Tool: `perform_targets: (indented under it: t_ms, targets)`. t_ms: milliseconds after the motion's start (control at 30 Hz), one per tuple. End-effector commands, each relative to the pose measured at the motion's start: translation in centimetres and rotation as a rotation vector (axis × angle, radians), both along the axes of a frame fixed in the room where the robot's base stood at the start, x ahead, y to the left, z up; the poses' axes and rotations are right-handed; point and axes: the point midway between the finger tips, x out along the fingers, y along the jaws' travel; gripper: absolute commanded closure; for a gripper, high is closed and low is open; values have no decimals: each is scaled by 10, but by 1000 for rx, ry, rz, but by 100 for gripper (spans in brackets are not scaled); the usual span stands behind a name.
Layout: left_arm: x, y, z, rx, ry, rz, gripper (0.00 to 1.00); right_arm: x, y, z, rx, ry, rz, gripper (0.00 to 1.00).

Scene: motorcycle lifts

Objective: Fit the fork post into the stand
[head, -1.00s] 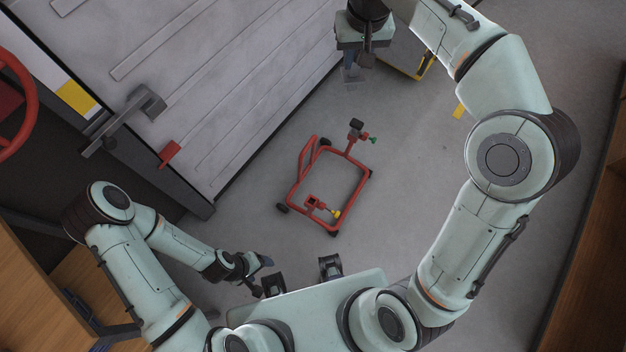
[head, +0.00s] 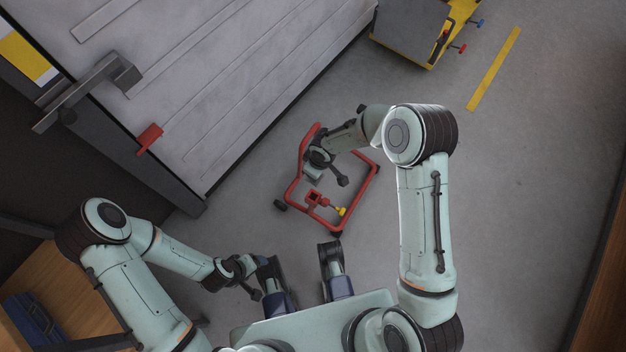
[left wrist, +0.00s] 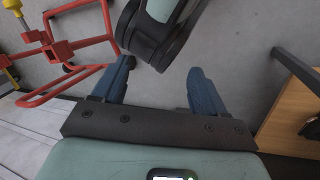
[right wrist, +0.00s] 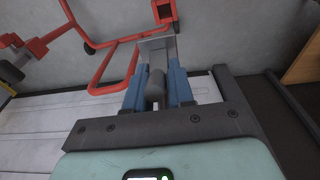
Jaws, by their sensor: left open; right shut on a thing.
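The stand is a low red tube frame on small black wheels (head: 294,190), with a square red socket (head: 314,198) and a yellow knob (head: 341,211) at its near side. My right gripper (head: 317,167) is over the frame's left part, just beyond the socket. It is shut on the fork post, a dark cylinder (right wrist: 156,85) with a grey block at its end (right wrist: 157,42). In the right wrist view the socket (right wrist: 165,10) shows just past that block; the height between them is unclear. My left gripper (left wrist: 161,68) is open and empty, near my base.
A grey ribbed lift platform (head: 215,100) lies along the left, with a red pedal (head: 149,138) at its edge. A yellow cart (head: 405,50) stands at the top. Wooden furniture (head: 600,270) borders the right. The floor between is clear.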

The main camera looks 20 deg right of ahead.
Motion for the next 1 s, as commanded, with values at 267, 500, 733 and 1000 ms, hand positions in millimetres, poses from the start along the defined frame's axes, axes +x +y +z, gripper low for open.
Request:
perform_targets:
  t_ms: [267,500,733,1000]
  targets:
    - [4,2,-10,4,-10,4,28,-14,9,-29,-1,-3,52,100]
    - [11,5,-16,13,-28,12,28,-14,9,-37,-1,-3,50,100]
    - [24,11,-26,30,-63,26,28,-14,9,-50,-1,-3,49,100]
    - [41,20,-38,51,-106,44,28,-13,9,-66,0,-4,50,100]
